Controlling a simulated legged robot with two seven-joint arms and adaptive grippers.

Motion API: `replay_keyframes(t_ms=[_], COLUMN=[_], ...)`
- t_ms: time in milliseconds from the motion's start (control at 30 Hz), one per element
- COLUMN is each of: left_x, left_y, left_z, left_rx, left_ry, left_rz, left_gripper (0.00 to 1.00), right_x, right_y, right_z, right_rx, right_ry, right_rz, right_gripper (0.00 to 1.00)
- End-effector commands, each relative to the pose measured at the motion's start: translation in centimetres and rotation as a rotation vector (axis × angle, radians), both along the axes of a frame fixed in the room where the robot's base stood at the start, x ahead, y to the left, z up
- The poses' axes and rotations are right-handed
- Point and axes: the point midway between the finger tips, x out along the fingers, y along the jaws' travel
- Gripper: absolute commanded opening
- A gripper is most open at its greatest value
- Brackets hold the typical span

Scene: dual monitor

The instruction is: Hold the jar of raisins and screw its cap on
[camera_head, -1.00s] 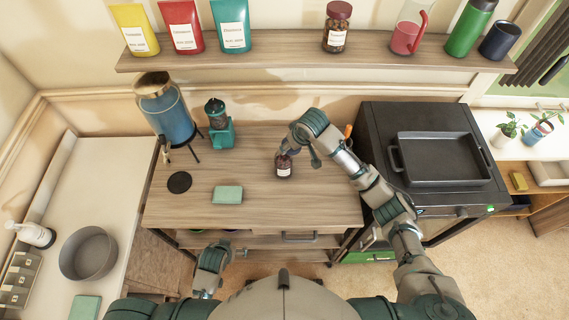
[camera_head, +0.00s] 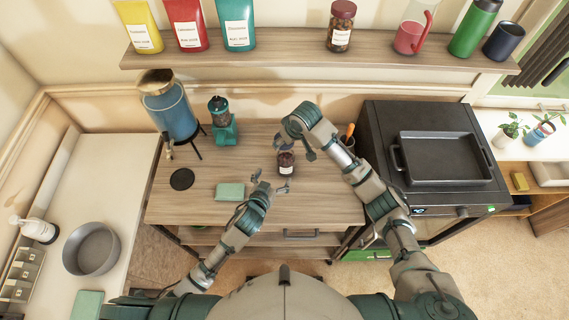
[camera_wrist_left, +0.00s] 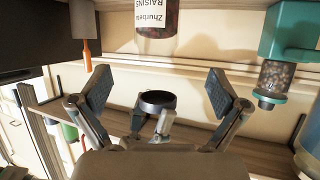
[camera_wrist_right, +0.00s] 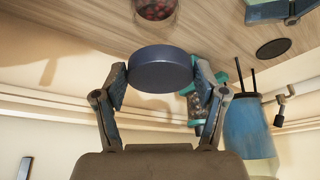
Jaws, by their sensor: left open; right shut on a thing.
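The jar of raisins (camera_head: 286,163) stands upright on the wooden table. It has a white label, and its mouth is uncapped. Its label appears upside down in the left wrist view (camera_wrist_left: 157,20), and raisins show in the right wrist view (camera_wrist_right: 156,8). My right gripper (camera_head: 290,142) is above the jar, shut on the dark round cap (camera_wrist_right: 160,70), which is apart from the jar. The cap also shows in the left wrist view (camera_wrist_left: 157,98). My left gripper (camera_head: 268,184) is open and empty, just in front and to the left of the jar, with its fingers spread.
A teal box (camera_head: 230,192), a black disc (camera_head: 181,179), a grinder (camera_head: 222,125) and a blue dispenser (camera_head: 168,108) are left on the table (camera_head: 205,170). A black oven (camera_head: 425,140) stands right. A shelf (camera_head: 285,56) with another capped jar (camera_head: 340,25) runs behind.

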Motion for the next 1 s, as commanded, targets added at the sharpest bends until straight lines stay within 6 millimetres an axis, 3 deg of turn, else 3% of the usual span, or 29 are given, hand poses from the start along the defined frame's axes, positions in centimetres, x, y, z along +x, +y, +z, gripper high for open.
replay_keyframes(t_ms=[167, 700, 1000], left_x=[1.3, 9.2, 10.3], left_y=[-0.6, -3.2, -3.8], left_z=[-0.5, -4.1, -4.6], left_rx=[0.002, 0.000, 0.000], left_ry=[0.001, 0.001, 0.001], left_rz=[0.001, 0.001, 0.000], left_gripper=[0.98, 0.98, 0.98], right_x=[0.0, 0.0, -0.1], right_y=[-0.2, 0.0, -0.1], right_z=[0.0, 0.0, 0.0], right_rx=[0.002, -0.001, 0.001], right_ry=[0.000, -0.001, -0.001], right_rz=[-0.001, 0.000, -0.001], right_gripper=[0.53, 0.53, 0.53])
